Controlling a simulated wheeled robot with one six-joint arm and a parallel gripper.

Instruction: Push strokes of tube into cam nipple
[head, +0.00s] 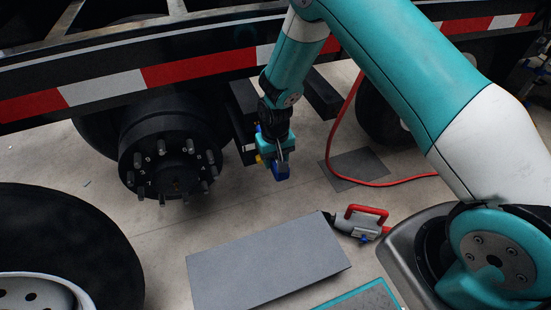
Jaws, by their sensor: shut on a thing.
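My gripper (271,165) is at the end of my teal arm, right of the wheel hub and below the red and white trailer rail. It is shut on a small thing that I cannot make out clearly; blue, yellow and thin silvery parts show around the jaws. I cannot tell whether this is the tube. The cam nipple cannot be picked out, and dark parts beside the gripper hide detail. I cannot tell whether the gripper touches the dark block (241,125) behind it.
The bare wheel hub (166,165) with several studs is left of my gripper. A tire (65,235) lies at lower left. A grey board (265,262), a red-handled tool (360,224) and a red hose (328,150) are on the floor. A striped rail (190,69) crosses above.

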